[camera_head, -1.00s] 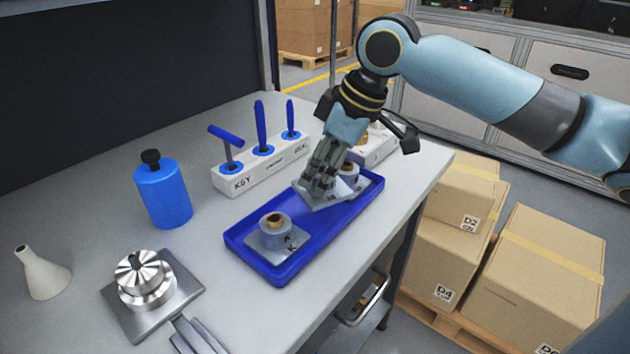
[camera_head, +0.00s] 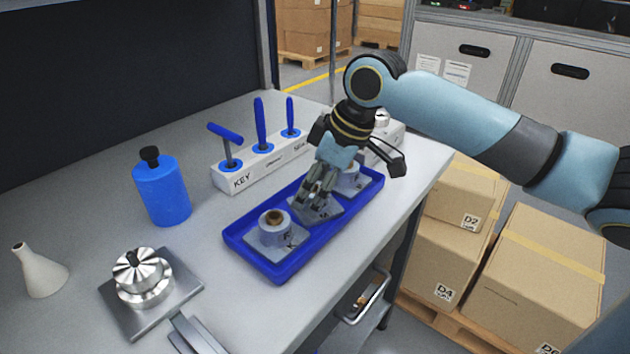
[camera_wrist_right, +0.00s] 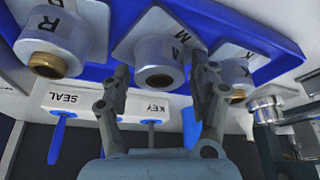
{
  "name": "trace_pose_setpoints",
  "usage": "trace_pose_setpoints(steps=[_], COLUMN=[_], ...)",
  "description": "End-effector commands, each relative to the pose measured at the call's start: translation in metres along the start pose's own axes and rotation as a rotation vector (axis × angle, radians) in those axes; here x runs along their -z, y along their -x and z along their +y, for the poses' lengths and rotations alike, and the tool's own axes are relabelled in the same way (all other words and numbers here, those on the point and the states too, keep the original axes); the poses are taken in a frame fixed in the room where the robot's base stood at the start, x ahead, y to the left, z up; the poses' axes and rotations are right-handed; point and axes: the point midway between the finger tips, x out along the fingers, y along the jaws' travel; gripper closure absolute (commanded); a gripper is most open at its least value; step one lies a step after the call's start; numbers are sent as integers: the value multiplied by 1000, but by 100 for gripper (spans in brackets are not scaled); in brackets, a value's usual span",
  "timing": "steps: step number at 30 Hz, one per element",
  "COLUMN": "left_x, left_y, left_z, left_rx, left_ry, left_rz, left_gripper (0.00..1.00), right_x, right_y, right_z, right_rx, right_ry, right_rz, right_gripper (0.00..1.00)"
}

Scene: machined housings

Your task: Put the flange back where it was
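The flange, a grey square plate (camera_head: 318,211) with a round boss, lies in the middle of the blue tray (camera_head: 258,268). In the right wrist view its boss (camera_wrist_right: 160,76) shows a dark bore. My right gripper (camera_head: 315,200) reaches down over it. In the wrist view its two fingers (camera_wrist_right: 160,85) stand either side of the boss, with a narrow gap on each side, so they look open. Another flange (camera_head: 275,232) with a brass-coloured insert sits at the near end of the tray, and a third (camera_head: 347,178) at the far end. My left gripper is not in view.
A silver stepped housing on a plate (camera_head: 145,280) stands at the front left, near a white funnel-like piece (camera_head: 40,272). A blue bottle (camera_head: 162,190) and a white holder with blue-handled tools (camera_head: 262,165) stand behind the tray. The table's right edge is close to the tray.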

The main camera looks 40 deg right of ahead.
Motion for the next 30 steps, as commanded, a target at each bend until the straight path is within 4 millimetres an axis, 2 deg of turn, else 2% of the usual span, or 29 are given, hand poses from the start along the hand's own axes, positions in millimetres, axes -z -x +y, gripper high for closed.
trace_pose_setpoints(steps=[11,14,24,30], left_x=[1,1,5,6], left_y=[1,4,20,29], left_z=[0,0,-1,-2], left_rx=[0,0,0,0], left_ry=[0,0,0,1], left_rz=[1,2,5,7], left_gripper=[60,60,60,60], right_x=[1,1,1,1], right_y=[5,18,91,115], right_z=[0,2,2,1], right_rx=[-1,-4,-6,-4], right_ry=[2,4,6,3], right_rz=[0,-1,-4,-3], right_gripper=[31,31,31,31])
